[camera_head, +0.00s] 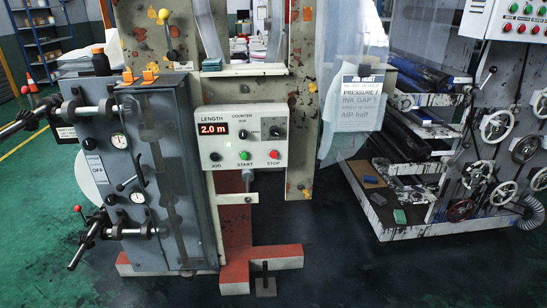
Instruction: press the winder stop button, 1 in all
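A light grey control box (242,138) stands upright on the machine in the middle of the head view. Its red stop button (274,154) is at the lower right, above the label STOP. A green start button (244,155) and a dark jog button (215,156) sit in the same row to its left. A red-lit length display (213,129) reads 2.0 m, with counter knobs to its right. Nothing covers the stop button. I see neither of my grippers.
A grey cabinet (180,190) with gauges, rods and crank handles stands left of the box. A clear sheet with a job chart (363,102) hangs to its right. A rack with handwheels (497,126) stands at far right. A red base (262,260) lies below.

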